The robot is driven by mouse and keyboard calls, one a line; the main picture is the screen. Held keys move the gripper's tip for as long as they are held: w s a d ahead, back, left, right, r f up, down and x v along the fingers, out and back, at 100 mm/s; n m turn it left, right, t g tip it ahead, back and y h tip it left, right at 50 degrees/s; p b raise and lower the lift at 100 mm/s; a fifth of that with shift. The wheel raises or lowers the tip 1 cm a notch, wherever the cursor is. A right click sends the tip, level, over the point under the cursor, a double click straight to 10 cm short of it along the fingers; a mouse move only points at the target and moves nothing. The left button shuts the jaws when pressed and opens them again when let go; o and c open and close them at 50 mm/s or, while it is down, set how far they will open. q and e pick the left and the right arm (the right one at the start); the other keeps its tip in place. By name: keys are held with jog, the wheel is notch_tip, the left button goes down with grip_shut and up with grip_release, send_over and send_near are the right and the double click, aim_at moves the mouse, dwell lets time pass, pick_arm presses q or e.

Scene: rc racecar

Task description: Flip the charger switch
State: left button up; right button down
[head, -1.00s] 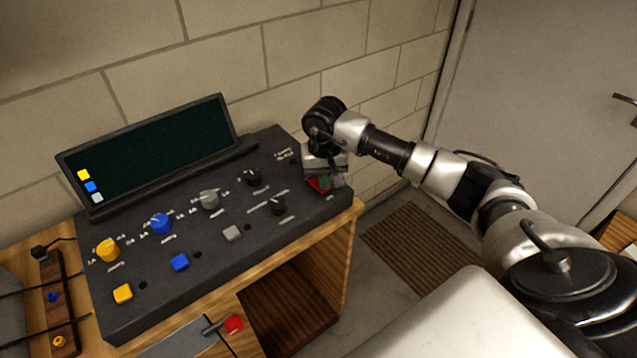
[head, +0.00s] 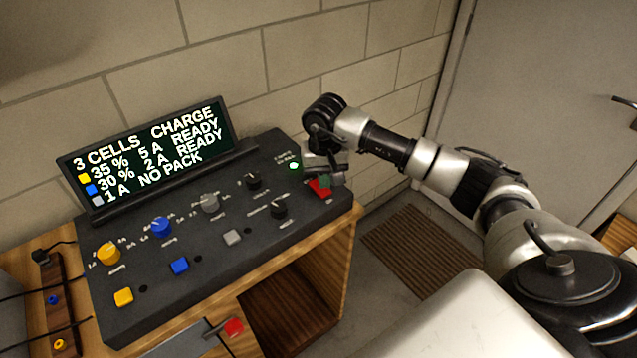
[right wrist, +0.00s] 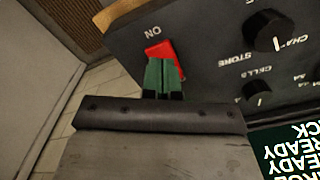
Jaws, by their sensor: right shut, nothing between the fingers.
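The dark charger (head: 215,262) stands on a wooden bench, and its screen (head: 145,155) is lit with text. The text reads "3 cells charge", with ready lines for yellow and blue and "no pack" for grey. A green light (head: 294,166) glows near its right end. The red switch (head: 319,187) is at the charger's right end; the right wrist view shows the red switch (right wrist: 160,49) beside the word ON. My right gripper (right wrist: 164,70) is shut and empty, its green fingertips against or just over the switch; contact is hard to tell. My left gripper is not in view.
Yellow, blue and grey knobs and buttons and two black knobs (head: 279,208) cover the charger's top. A wooden strip with cables (head: 54,300) lies at left. A red-tipped lever (head: 233,327) sits at the front. A brick wall is behind.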

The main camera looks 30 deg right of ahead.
jog(key=shift+r+p, duration=0.95)
jog(key=shift+r, duration=1.45)
